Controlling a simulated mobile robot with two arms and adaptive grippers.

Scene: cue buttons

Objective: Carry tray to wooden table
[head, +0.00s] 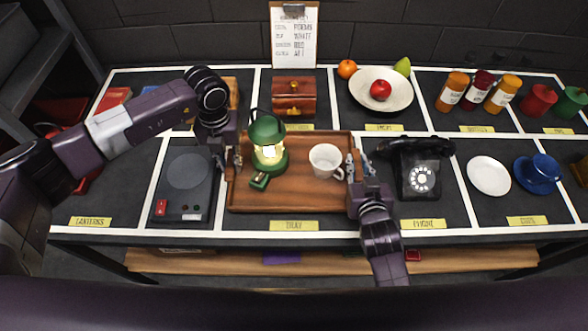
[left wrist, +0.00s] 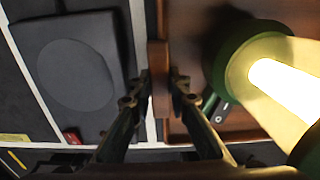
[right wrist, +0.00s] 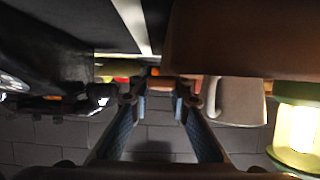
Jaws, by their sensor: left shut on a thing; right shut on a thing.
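A brown wooden tray (head: 300,199) sits in the middle of the dark table, in the section labelled TRAY. A lit green lantern (head: 267,146) and a white mug (head: 326,160) stand on it, with a small green and brown item beside the lantern. My left gripper (head: 232,163) is shut on the tray's left rim; the left wrist view shows its fingers on both sides of the rim (left wrist: 160,75). My right gripper (head: 359,168) is shut on the tray's right side, near the mug; the mug also shows in the right wrist view (right wrist: 235,98).
A black rotary phone (head: 419,172) stands close right of the tray, and a dark device (head: 187,185) stands close left. A fruit plate (head: 381,101), bottles (head: 477,90) and a wooden chest (head: 294,95) fill the back row. A wooden shelf (head: 330,262) runs below.

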